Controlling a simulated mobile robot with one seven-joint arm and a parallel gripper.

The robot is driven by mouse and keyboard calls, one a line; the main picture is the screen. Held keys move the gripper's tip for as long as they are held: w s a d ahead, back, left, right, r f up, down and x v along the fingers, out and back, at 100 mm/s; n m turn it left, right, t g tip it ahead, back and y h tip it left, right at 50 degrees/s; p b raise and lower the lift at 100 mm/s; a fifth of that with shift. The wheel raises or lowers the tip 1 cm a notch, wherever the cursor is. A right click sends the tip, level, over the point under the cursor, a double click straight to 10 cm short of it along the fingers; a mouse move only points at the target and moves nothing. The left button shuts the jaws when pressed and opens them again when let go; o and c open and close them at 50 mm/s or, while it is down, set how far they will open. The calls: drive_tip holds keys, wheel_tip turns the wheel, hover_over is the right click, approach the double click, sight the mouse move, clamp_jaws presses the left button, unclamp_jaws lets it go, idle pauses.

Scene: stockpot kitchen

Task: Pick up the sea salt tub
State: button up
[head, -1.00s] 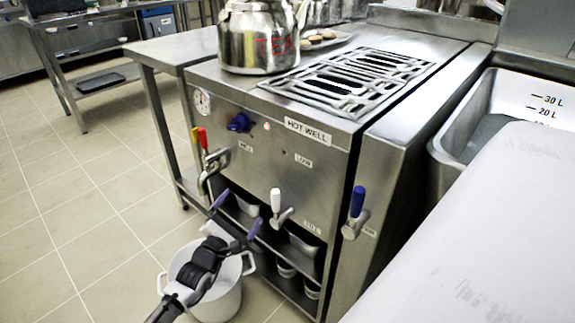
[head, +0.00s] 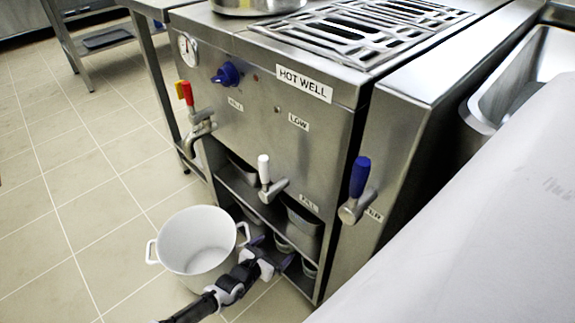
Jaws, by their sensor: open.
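No label reading sea salt can be made out. Small pale tubs stand on the lower shelf under the hot well, one (head: 283,244) behind my gripper and another (head: 309,268) to its right. I cannot tell which, if either, is the sea salt tub. My gripper (head: 273,251) is open, its two blue-tipped fingers apart and pointing toward the lower shelf. It is low, in front of these tubs and partly covers that area. I see nothing held between its fingers.
A white two-handled stockpot (head: 196,246) stands on the floor left of my gripper. Metal containers (head: 303,224) fill the upper shelf. Tiled floor at left is clear.

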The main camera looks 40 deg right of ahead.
drive_tip(key=b+x, duration=0.1)
drive_tip(key=x, duration=0.7)
drive_tip(key=shift+d+r, duration=0.15)
drive_tip(key=shift+d, duration=0.05)
drive_tip(key=c, duration=1.1)
drive_tip(key=shift+r, duration=0.2)
drive_tip(key=shift+c, duration=0.2)
drive_tip(key=shift+a, duration=0.35)
drive_tip(key=s+a, duration=0.2)
drive_tip(key=a, duration=0.6)
drive_tip(key=s+a+p, duration=0.1)
drive_tip(key=s+a, duration=0.2)
drive_tip(key=a, duration=0.5)
drive_tip(key=shift+a, duration=0.35)
